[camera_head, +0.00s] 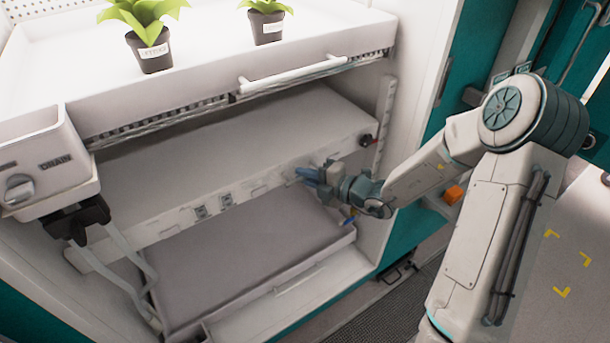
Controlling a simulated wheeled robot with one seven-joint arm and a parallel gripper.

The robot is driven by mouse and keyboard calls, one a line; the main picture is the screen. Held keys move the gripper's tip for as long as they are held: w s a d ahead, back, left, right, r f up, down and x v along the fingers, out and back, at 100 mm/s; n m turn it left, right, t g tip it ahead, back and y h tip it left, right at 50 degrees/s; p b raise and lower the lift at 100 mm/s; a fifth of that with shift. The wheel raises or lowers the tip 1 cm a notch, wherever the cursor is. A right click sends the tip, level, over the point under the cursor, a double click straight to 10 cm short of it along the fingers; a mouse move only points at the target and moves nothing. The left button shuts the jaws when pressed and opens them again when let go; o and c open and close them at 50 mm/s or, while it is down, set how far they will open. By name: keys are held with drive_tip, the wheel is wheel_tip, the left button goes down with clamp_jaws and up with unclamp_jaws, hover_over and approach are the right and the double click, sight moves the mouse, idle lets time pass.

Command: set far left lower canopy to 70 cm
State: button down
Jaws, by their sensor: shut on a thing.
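The lower canopy (240,140) is a wide white panel, set level across the chamber below the upper plant tray. Its front face carries small sockets and pale fittings. My gripper (308,178) is at the right half of this front face, shut on a small pale handle (291,181) there. The blue fingers hide most of the handle. A dark knob with a red part (367,140) sits at the canopy's right end, beside an upright white scale strip (384,120). The marks on the strip are too small to read.
Above is a white tray (205,80) with a bar handle (292,74) and two potted plants (150,50) (266,25). Below is a grey lower tray (240,255). A drain box (45,160) with hoses stands at left. An orange block (453,194) is right of my gripper.

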wheel_tip(320, 180, up, 15)
drive_tip(key=p, duration=1.5)
drive_tip(key=shift+w+r, duration=0.1)
drive_tip(key=shift+r, duration=0.05)
drive_tip(key=c, duration=1.5)
unclamp_jaws()
drive_tip(key=shift+d, duration=0.1)
drive_tip(key=b+v, duration=0.1)
drive_tip(key=v, duration=1.2)
drive_tip(key=shift+s+d, duration=0.2)
drive_tip(key=shift+s, duration=0.05)
